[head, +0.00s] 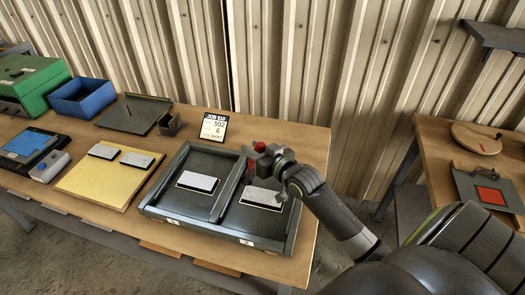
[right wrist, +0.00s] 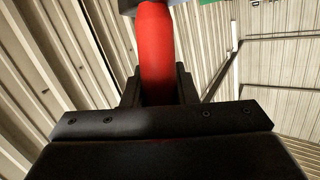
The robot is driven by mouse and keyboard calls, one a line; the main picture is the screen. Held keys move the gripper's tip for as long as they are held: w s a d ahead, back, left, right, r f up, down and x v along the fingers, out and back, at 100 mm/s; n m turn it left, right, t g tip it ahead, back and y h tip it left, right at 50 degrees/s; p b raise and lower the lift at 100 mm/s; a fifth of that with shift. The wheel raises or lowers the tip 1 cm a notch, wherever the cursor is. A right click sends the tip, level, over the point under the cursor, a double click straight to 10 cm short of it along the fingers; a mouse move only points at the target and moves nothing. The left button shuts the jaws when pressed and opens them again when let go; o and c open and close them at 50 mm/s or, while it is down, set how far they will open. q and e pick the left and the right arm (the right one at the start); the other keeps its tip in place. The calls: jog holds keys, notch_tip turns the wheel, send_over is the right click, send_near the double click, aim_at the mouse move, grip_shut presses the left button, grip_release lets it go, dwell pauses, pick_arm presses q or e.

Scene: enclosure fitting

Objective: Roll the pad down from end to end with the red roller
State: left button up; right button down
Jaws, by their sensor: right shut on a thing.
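My right gripper (head: 266,163) is shut on the red roller (head: 260,146), whose red handle (right wrist: 157,50) stands between the fingers in the right wrist view. A grey part of it shows at the top edge there. In the head view the gripper is at the right compartment of a dark two-compartment tray (head: 165,212), by the upper side of a white-topped pad (head: 261,198). Whether the roller touches the pad I cannot tell. A second such pad (head: 197,181) lies in the left compartment. My left gripper is not in view.
Two more light pieces lie on a yellow board (head: 105,181) left of the tray. A job card (head: 214,127) stands behind the tray. A blue bin (head: 82,97), a green box (head: 32,80) and a dark plate (head: 133,113) stand at the back left. Another table is at right.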

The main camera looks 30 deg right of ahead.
jog(key=shift+w+a, duration=0.2)
jog(key=shift+w, duration=0.1)
jog(key=shift+s, duration=0.1)
jog(key=shift+s+d+f+b, duration=0.1)
jog(key=shift+f+b, duration=0.55)
jog(key=shift+f, duration=0.25)
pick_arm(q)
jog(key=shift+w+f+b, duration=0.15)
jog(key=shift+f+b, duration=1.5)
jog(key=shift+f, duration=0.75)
pick_arm(e)
jog(key=shift+f, duration=2.05)
pick_arm(q)
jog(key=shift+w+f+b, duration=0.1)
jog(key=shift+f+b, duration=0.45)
jog(key=shift+b, duration=0.05)
pick_arm(e)
jog(key=shift+f, duration=0.65)
